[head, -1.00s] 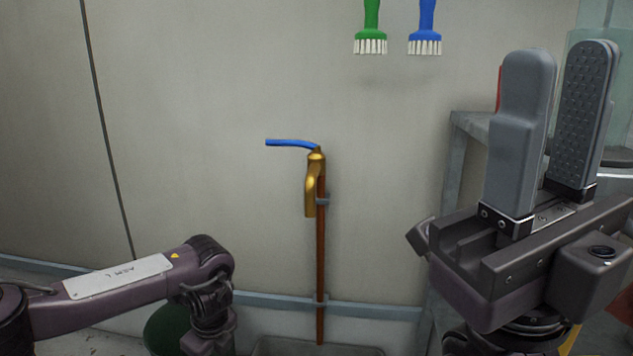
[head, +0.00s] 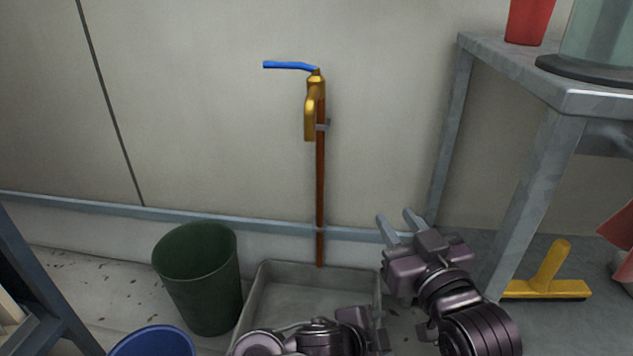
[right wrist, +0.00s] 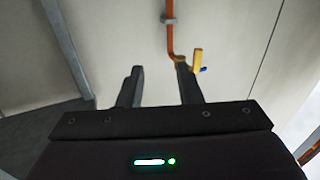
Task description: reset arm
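My right gripper (head: 397,222) is low in the head view, right of the brass tap (head: 315,92) with its blue lever. It points away toward the wall. Its two grey fingers stand apart with nothing between them, and the right wrist view shows the same gap (right wrist: 160,90). The tap also shows beyond the fingers in the right wrist view (right wrist: 188,67). Part of my left arm (head: 310,338) lies at the bottom middle of the head view, over the near part of the grey basin.
A grey basin (head: 260,290) is under the copper pipe (head: 320,190). A green bin (head: 200,285) and a blue bucket (head: 152,343) stand left of it. A metal table (head: 575,100) at right holds a red cup (head: 530,20) and a glass container. A yellow brush (head: 550,275) lies below.

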